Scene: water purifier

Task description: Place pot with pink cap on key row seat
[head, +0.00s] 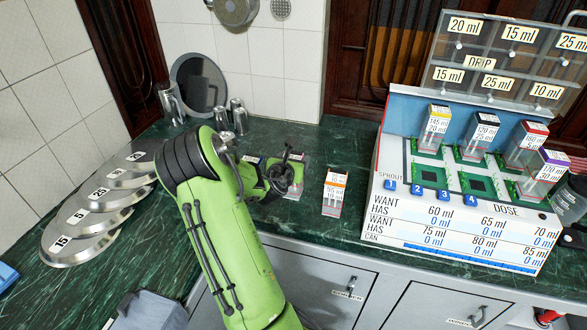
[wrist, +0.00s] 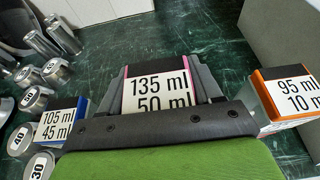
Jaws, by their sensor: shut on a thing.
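The pot with the pink cap (wrist: 157,90) is between my gripper's fingers in the wrist view, with its label 135 ml over 50 ml facing the camera. My gripper (head: 285,180) is shut on it, over the counter left of the white purifier unit (head: 455,235). In the head view my gripper hides most of the pot; I cannot tell whether it touches the counter. The unit has a row of blue numbered keys, with bare green seats (head: 478,185) just behind them.
An orange-capped pot (head: 335,192) stands between my gripper and the unit. A blue-capped pot (wrist: 60,122) is on the other side. A clear labelled panel (head: 505,65) rises behind the unit.

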